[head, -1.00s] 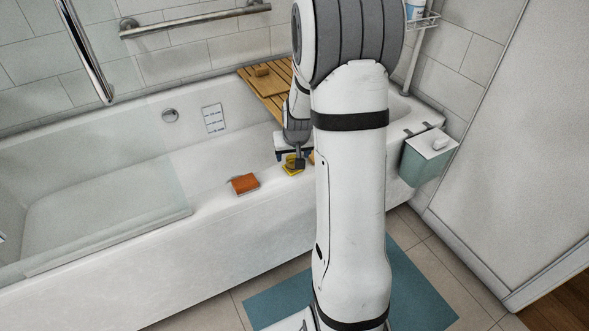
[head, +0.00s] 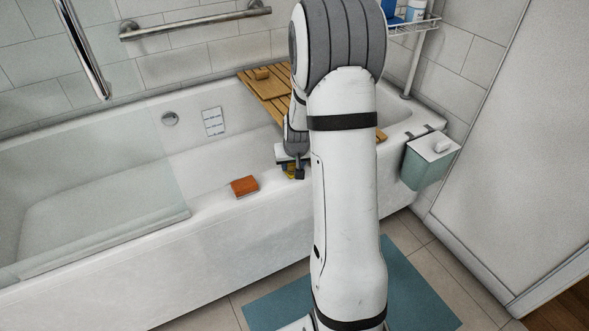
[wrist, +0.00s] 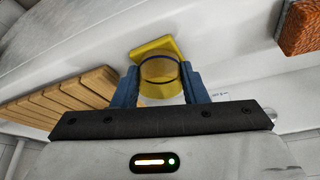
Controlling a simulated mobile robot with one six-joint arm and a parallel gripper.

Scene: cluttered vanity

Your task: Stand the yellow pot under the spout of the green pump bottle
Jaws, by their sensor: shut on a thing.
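My gripper (wrist: 160,75) is shut on the yellow pot (wrist: 160,88), a short round vessel between its two blue fingers in the wrist view. A flat yellow square piece (wrist: 152,48) shows just beyond the pot; I cannot tell whether it is part of it. In the head view my gripper (head: 292,169) is low over the tub's front rim, with only a little yellow showing between its fingers. I cannot tell whether the pot touches the rim. I cannot make out the green pump bottle in either view.
An orange-brown block (head: 244,186) lies on the tub rim left of my gripper. A slatted wooden board (head: 262,88) spans the tub behind it. A green lidded bin (head: 426,165) hangs at the tub's right end. A wire shelf (head: 412,27) holds blue-and-white bottles.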

